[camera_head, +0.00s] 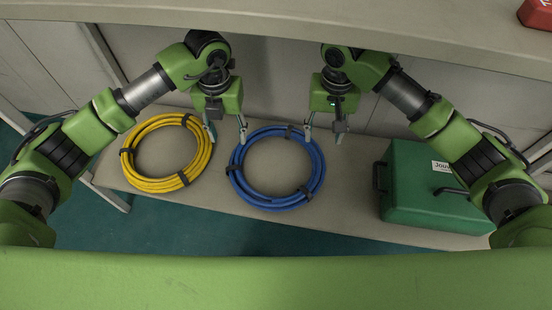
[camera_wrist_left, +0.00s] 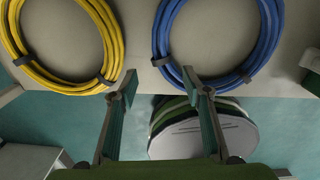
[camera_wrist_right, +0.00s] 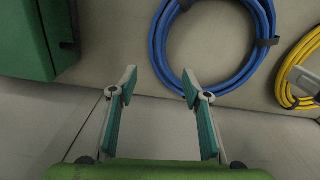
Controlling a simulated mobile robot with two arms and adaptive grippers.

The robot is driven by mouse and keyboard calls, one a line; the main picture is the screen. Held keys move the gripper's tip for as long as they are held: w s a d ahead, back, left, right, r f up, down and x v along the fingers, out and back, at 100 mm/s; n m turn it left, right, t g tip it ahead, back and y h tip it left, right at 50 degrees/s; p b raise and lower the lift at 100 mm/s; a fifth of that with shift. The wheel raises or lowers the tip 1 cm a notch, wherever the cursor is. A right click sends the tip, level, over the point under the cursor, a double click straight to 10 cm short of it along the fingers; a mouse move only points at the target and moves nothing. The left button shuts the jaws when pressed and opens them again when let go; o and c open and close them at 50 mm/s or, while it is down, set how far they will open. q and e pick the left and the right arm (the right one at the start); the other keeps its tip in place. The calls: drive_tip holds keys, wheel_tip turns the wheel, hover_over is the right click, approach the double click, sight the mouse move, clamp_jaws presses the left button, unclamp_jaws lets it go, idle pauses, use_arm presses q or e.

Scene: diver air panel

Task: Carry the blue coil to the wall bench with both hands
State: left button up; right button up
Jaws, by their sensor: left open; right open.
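The blue coil (camera_head: 262,203) lies flat on a low grey shelf (camera_head: 345,185), between the yellow coil and a green case. Dark straps bind it. My left gripper (camera_head: 227,135) is open and empty above the shelf, close to the coil's upper left edge. My right gripper (camera_head: 323,137) is open and empty close to its upper right edge. The coil also shows ahead of the open fingers in the left wrist view (camera_wrist_left: 163,40) and in the right wrist view (camera_wrist_right: 160,50). Neither gripper holds it. Which surface is the wall bench, I cannot tell.
A yellow coil (camera_head: 155,186) lies left of the blue one. A green case (camera_head: 425,205) with a dark handle stands at the right. A pale upper surface (camera_head: 300,22) overhangs the arms, with a red object (camera_head: 537,14) on it. Teal floor (camera_head: 150,225) shows in front.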

sight(235, 161)
use_arm(q)
drive_tip(key=shift+f, duration=0.1)
wheel_tip(235, 161, down, 14)
drive_tip(key=shift+s+d+r, duration=0.1)
drive_tip(key=shift+r, duration=0.05)
use_arm(e)
wheel_tip(235, 161, down, 14)
drive_tip(key=shift+r, duration=0.1)
use_arm(q)
clamp_jaws()
use_arm(e)
clamp_jaws()
use_arm(q)
drive_tip(key=shift+r, duration=0.1)
